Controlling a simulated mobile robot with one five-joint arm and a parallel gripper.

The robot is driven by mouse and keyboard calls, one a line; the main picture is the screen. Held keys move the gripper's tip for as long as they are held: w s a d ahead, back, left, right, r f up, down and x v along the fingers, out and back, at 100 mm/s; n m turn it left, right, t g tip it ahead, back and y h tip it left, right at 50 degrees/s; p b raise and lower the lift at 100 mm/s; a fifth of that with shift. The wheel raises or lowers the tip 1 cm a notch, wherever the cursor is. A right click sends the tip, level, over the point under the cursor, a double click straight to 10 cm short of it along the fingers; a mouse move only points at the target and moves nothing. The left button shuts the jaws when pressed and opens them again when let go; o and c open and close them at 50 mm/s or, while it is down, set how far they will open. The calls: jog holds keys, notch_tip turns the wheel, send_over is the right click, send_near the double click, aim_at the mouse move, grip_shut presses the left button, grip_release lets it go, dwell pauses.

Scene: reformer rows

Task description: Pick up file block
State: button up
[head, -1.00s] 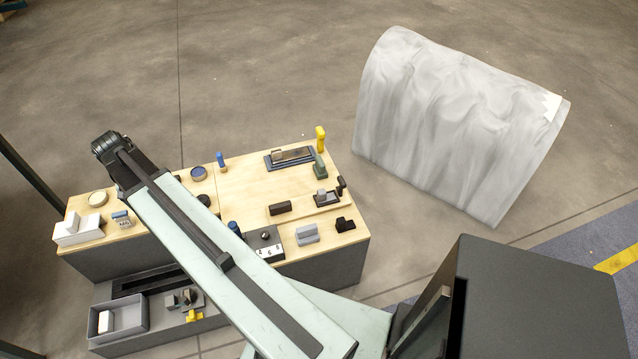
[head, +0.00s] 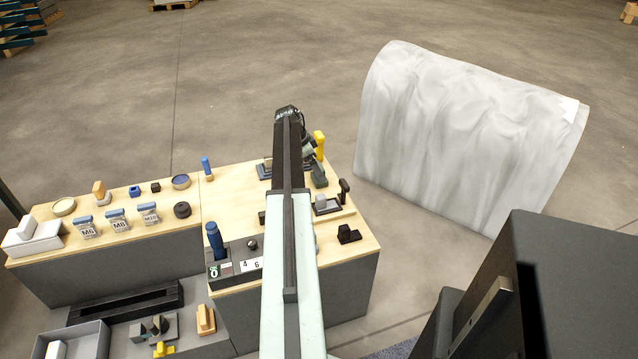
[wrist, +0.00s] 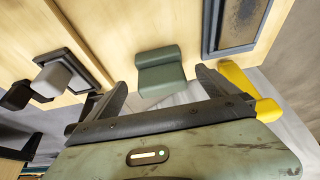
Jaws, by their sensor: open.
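A green, stepped block (wrist: 160,72) stands on the light wooden bench top in the wrist view, near the bench edge. It is the likely file block, though no label shows. It also shows in the head view (head: 319,176), just right of my arm. My gripper (wrist: 162,86) is open, its two dark fingers pointing toward the block, one to each side of it in the picture. I cannot tell how far the block is from the fingertips. In the head view my gripper (head: 308,152) is over the far right part of the bench, partly hidden by my arm.
A yellow upright piece (head: 319,144) stands close to the green block, and shows behind my right finger (wrist: 237,80). A dark-framed tray (wrist: 232,45) lies beside it. A grey-topped block in a dark holder (wrist: 60,78) is left. A white draped bulk (head: 465,130) stands right of the bench.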

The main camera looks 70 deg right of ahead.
jog(key=shift+f, duration=0.15)
jog(key=b+x, duration=0.4)
jog(key=x, duration=0.1)
jog(key=shift+f+b, duration=0.25)
jog(key=shift+b, duration=0.15)
jog(key=shift+r, duration=0.25)
jog(key=c, duration=1.6)
jog(key=shift+r+p, duration=0.1)
jog(key=shift+p, duration=0.25)
jog(key=shift+r, duration=0.3)
notch_tip(320, 180, up, 3)
jog(key=p, duration=0.3)
jog(key=shift+p, duration=0.3)
jog(key=w+a, duration=0.2)
jog(key=a, duration=0.2)
jog(key=w+a, duration=0.3)
jog(key=a, duration=0.2)
jog(key=w+a+r+p, duration=0.1)
jog(key=w+a, duration=0.2)
jog(key=a, duration=0.1)
jog(key=shift+a+r, duration=0.1)
jog(key=shift+a, duration=0.3)
